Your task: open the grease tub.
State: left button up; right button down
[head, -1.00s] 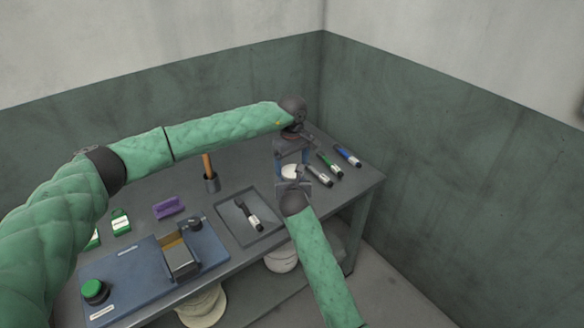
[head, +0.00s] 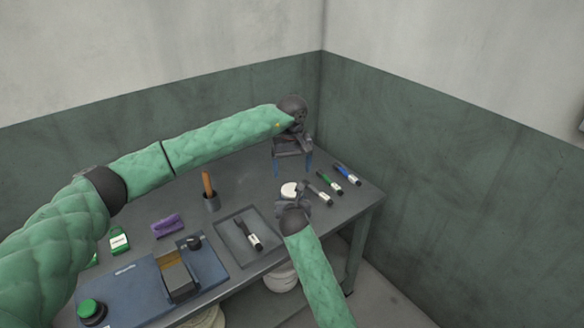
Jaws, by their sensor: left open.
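The grease tub is most likely the small round white-topped thing (head: 289,189) on the table near its right end. Its sides are mostly hidden, and I cannot tell whether the white top is a lid. My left gripper (head: 292,168) is open and points down, just above and behind the tub in the picture, its blue fingertips spread with nothing seen between them. My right gripper (head: 297,199) comes from the front and is right at the tub. Its fingers are small and partly merged with the tub, so I cannot tell if they grip it.
Several pens lie at the right, including a green one (head: 331,183) and a blue one (head: 347,174).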

aim_at(292, 190)
pick_arm(q)
jog(key=shift+f, duration=4.05)
jog(key=c, duration=1)
jog(key=n, duration=0.6)
jog(key=shift+n, duration=0.4)
jog(key=o, duration=1.1)
